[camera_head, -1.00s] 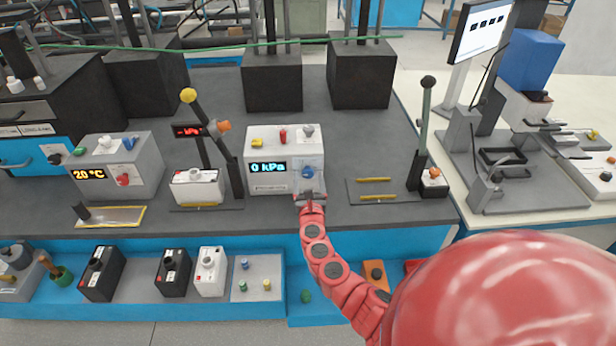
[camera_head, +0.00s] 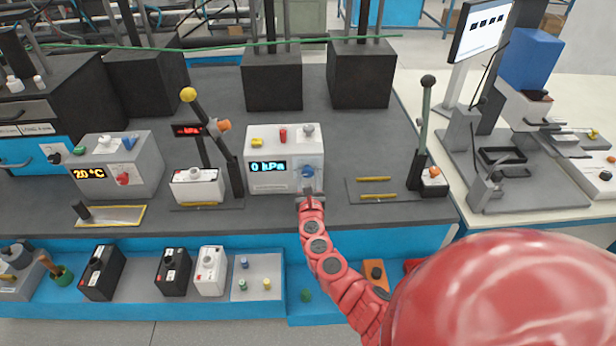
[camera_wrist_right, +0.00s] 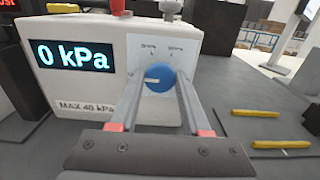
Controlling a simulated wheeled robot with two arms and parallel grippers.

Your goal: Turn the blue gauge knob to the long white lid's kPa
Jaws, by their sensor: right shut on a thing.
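The blue gauge knob (camera_head: 308,172) is on the front of a white gauge box (camera_head: 270,140). In the right wrist view the knob (camera_wrist_right: 160,77) has a white mark on its left half, below small printed marks. The box display (camera_wrist_right: 70,56) reads 0 kPa, and a label (camera_wrist_right: 86,108) reads MAX 40 kPa. My right gripper (camera_head: 309,190) is at the knob; in the wrist view its fingers (camera_wrist_right: 160,82) are shut on it from both sides. I cannot tell which thing is the long white lid. My left gripper is not in view.
A lever with a yellow ball (camera_head: 188,96) stands left of the gauge box. Yellow rods (camera_head: 376,197) lie to its right, before another lever (camera_head: 428,82). Black and white boxes (camera_head: 209,270) stand on the lower blue shelf. A grey 20 °C box (camera_head: 110,165) is far left.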

